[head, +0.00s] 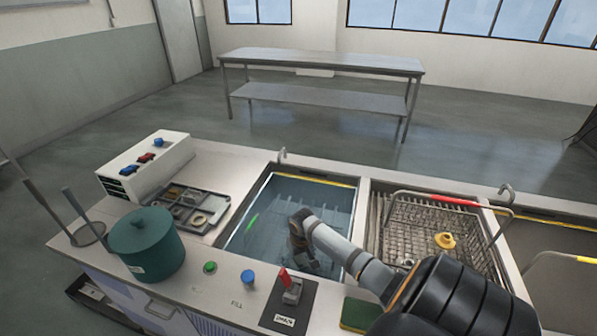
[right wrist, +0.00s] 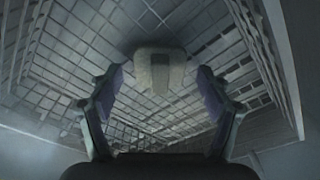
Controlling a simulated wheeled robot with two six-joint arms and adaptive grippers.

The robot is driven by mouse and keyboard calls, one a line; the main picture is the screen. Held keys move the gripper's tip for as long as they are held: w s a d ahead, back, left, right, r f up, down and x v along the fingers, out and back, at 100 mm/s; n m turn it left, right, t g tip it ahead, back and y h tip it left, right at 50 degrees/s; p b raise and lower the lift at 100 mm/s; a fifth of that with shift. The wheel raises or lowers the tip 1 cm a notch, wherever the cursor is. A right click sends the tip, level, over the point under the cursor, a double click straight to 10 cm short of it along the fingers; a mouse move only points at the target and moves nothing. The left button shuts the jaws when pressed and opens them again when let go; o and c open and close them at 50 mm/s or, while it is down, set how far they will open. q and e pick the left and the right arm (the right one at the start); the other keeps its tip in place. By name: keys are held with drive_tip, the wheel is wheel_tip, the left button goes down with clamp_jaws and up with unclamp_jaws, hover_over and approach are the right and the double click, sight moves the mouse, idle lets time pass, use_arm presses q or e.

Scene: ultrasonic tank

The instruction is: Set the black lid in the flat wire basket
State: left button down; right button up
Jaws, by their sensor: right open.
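My right gripper (head: 312,262) reaches down into the water-filled tank (head: 262,205) in the middle of the counter; its fingers are hard to make out there. In the right wrist view the gripper (right wrist: 160,84) is open, with one finger on each side of a dull grey block (right wrist: 158,70). I cannot tell what this block is. Wire mesh (right wrist: 60,70) surrounds it. A shallow wire basket (head: 412,224) with a red-gripped handle stands right of the tank, holding a yellow part (head: 445,240). I cannot make out a black lid. My left gripper is not in view.
A teal lidded pot (head: 147,250), a parts tray (head: 205,215) and a white control box (head: 150,160) stand left of the tank. Buttons and a red switch (head: 284,277) line the front edge. A green-and-yellow sponge (head: 358,314) lies near my right arm.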

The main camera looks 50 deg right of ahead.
sight(301, 263)
wheel_tip(301, 263, up, 12)
drive_tip(key=s+p, duration=0.1)
drive_tip(key=shift+s+a, duration=0.2)
idle(0.4)
